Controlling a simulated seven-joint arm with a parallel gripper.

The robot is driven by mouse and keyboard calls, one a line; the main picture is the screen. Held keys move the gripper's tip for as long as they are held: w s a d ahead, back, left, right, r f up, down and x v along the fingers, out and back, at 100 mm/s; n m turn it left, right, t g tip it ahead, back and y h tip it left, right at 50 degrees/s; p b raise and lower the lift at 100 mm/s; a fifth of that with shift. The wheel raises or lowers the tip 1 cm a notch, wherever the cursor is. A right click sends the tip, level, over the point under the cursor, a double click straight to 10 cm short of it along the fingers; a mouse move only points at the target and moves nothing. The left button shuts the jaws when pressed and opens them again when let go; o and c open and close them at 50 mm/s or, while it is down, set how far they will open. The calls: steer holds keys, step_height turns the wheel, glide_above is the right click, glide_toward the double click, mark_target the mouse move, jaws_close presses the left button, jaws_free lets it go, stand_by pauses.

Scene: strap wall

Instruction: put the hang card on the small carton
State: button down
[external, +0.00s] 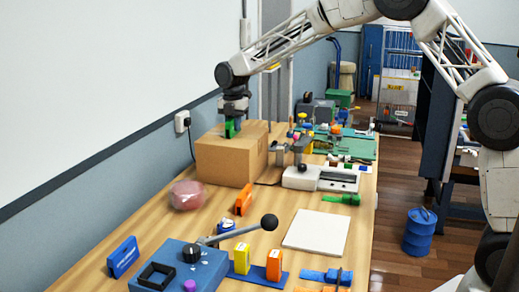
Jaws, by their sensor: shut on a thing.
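The carton (222,160) is a closed brown cardboard box on the left side of the wooden table, near the wall. My gripper (234,118) points down at the top of the carton, near its middle. It is shut on a small green piece (230,130), which seems to be the hang card. The green piece is upright at the carton's top face; I cannot tell whether it touches it. The gripper's fingers are too small and dark to make out clearly.
A reddish round lump (187,195) lies in front of the carton, and an orange piece (243,201) to its right. A lever on a blue box (180,268) stands at the front. A white scale (320,179) and small tools crowd the right. A white plate (317,232) lies flat.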

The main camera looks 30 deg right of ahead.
steer(key=c, duration=1)
jaws_free()
steer(key=shift+c, duration=0.2)
steer(key=shift+r, duration=0.1)
step_height(320, 180, up, 12)
steer(key=shift+r, duration=0.1)
